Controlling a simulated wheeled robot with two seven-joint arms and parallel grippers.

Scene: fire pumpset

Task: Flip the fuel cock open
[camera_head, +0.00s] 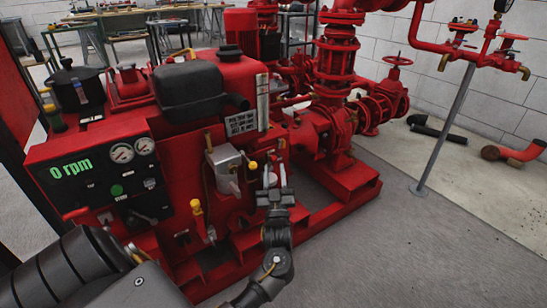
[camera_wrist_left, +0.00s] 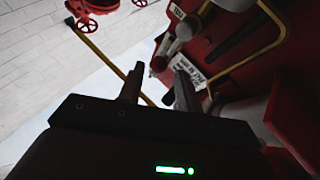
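The red pump set fills the middle of the head view. A small yellow-tipped fitting (camera_head: 253,166) sits on its side, just left of my left gripper. A yellow handle (camera_head: 196,206) stands lower on the engine, further left. I cannot tell for sure which is the fuel cock. My left gripper (camera_head: 272,177) points at the engine side with its fingers apart. The wrist view also shows this gripper (camera_wrist_left: 157,78) with nothing clearly between the fingers; a small round-ended part (camera_wrist_left: 158,66) lies just beyond their tips. Contact cannot be told. My right gripper is out of view.
A grey metal box (camera_head: 225,168) is fixed to the engine left of my gripper. The control panel (camera_head: 100,175) reads 0 rpm. A red flange and pipes (camera_head: 335,60) rise behind. A grey post (camera_head: 445,130) stands to the right. The floor at lower right is clear.

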